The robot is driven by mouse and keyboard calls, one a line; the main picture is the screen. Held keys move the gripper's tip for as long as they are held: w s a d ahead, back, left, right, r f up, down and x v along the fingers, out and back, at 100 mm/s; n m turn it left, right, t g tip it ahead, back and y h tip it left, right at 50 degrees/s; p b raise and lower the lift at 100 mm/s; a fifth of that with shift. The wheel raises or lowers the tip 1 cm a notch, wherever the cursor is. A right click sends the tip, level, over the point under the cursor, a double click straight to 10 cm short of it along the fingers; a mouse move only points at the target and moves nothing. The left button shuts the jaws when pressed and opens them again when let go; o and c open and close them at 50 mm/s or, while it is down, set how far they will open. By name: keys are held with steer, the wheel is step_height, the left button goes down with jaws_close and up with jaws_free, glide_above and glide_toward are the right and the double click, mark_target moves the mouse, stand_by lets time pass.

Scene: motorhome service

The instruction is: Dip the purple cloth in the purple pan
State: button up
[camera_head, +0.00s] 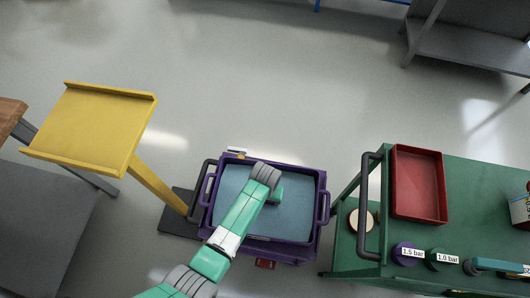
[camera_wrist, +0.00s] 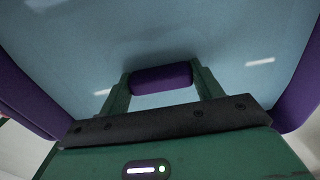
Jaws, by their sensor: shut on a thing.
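The purple pan (camera_head: 326,206) stands low in the middle of the head view, with a wide blue-grey liquid surface inside its rim. Its purple sides also show at the edges of the wrist view (camera_wrist: 22,98). My gripper (camera_head: 277,195) is over the pan, right of its middle. In the wrist view its two green fingers are shut on the purple cloth (camera_wrist: 161,79), a small rolled bundle between the tips. A dark shade lies on the blue surface beside the cloth. I cannot tell whether the cloth touches the liquid. The cloth is hidden in the head view.
A green cart (camera_head: 470,172) at right carries a red tray (camera_head: 418,184), a purple "1.5 bar" cap (camera_head: 405,253) and a green "1.0 bar" cap (camera_head: 438,259). A yellow tilted stand (camera_head: 95,127) is at left. The floor behind the pan is clear.

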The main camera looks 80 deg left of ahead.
step_height(320, 180, up, 10)
steer(key=p, duration=1)
steer(key=shift+f, duration=0.35)
stand_by(3.1)
